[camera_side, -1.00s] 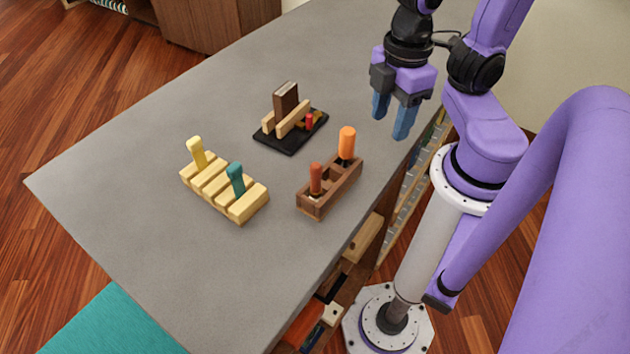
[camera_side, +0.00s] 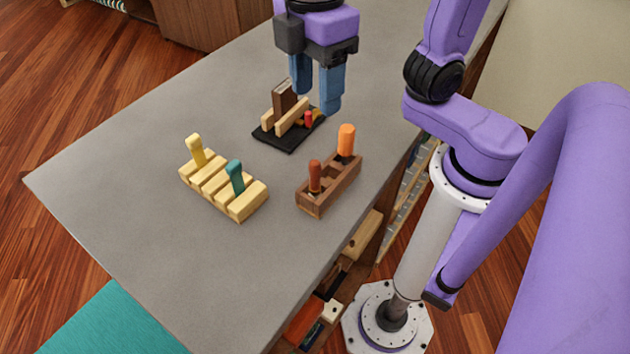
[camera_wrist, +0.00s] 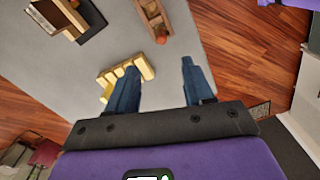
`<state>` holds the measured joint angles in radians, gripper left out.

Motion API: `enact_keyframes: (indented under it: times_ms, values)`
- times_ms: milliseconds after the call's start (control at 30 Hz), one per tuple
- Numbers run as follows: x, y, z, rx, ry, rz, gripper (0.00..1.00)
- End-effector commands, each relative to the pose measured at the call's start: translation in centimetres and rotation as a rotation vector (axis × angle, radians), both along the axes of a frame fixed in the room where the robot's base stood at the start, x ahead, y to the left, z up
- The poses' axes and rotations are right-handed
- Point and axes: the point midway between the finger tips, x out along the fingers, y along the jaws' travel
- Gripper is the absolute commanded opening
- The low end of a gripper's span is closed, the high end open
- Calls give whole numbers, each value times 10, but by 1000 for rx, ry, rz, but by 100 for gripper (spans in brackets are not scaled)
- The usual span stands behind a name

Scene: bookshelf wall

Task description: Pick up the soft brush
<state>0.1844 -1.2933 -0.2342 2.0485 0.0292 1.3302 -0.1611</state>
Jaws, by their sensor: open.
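No thing is clearly recognisable as the soft brush. Upright handles stand in two holders: a yellow one (camera_side: 195,148) and a teal one (camera_side: 235,176) in a pale yellow slotted block (camera_side: 250,203), and an orange one (camera_side: 346,139) and a red-orange one (camera_side: 314,175) in a dark wooden box (camera_side: 318,203). Their lower ends are hidden. My gripper (camera_side: 316,100) is open and empty, above and just behind the black-based stand. In the wrist view, the yellow block (camera_wrist: 138,70) lies beyond and partly behind my fingers (camera_wrist: 159,66).
The black-based stand (camera_side: 290,145) holds a brown block (camera_side: 283,98), pale wooden bars and a small red piece (camera_side: 308,119). The grey table (camera_side: 150,235) is clear at the front and left. Shelves with items lie below its right edge.

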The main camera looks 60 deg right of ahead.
Motion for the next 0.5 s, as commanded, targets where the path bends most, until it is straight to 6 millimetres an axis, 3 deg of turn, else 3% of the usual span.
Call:
enact_keyframes:
  times_ms: [167, 500]
  values:
    - [1, 8, 3, -3, 4, 12, 52]
    - [-1, 8, -55, -7, 6, 12, 52]
